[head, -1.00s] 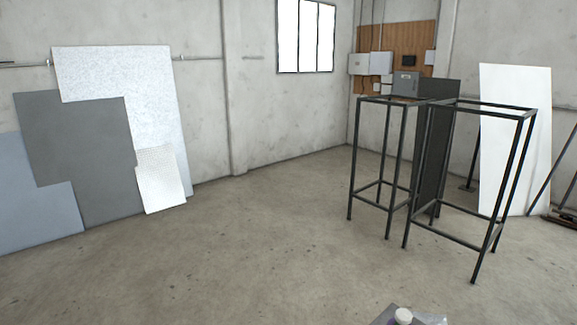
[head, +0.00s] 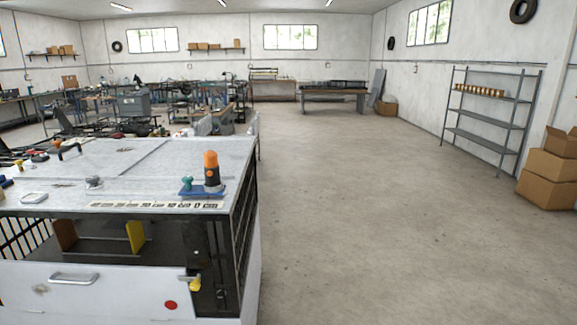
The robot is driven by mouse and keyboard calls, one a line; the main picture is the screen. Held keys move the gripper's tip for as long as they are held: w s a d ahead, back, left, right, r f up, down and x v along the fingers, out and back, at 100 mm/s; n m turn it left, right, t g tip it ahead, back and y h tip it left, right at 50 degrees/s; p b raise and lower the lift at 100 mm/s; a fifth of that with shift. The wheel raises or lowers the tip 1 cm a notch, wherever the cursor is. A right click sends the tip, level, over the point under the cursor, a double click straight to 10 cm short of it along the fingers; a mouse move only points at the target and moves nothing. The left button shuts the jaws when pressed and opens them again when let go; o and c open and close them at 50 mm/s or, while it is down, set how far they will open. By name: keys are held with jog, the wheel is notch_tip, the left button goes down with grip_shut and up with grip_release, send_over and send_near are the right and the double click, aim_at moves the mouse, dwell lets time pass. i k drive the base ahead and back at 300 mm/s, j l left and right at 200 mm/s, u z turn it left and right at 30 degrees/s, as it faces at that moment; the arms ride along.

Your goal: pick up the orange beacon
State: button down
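The orange beacon (head: 211,167) stands upright near the right end of the white workbench top (head: 130,160). It has an orange upper part and a dark lower part. It stands on or just behind a small blue piece (head: 202,193); I cannot tell which. A small teal object (head: 186,184) sits just left of it. My gripper is not in view.
The bench front has a handle (head: 73,278) and an open shelf. A small grey knob-like object (head: 94,182) and a white tray (head: 34,198) lie on the top. Open floor (head: 360,220) lies to the right. Shelving (head: 490,115) and cardboard boxes (head: 550,170) stand farther right.

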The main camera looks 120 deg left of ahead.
aim_at(210, 156)
jog(key=u, duration=4.3)
jog(key=i+j+z, duration=0.1)
jog(key=i, duration=0.3)
jog(key=j, duration=0.05)
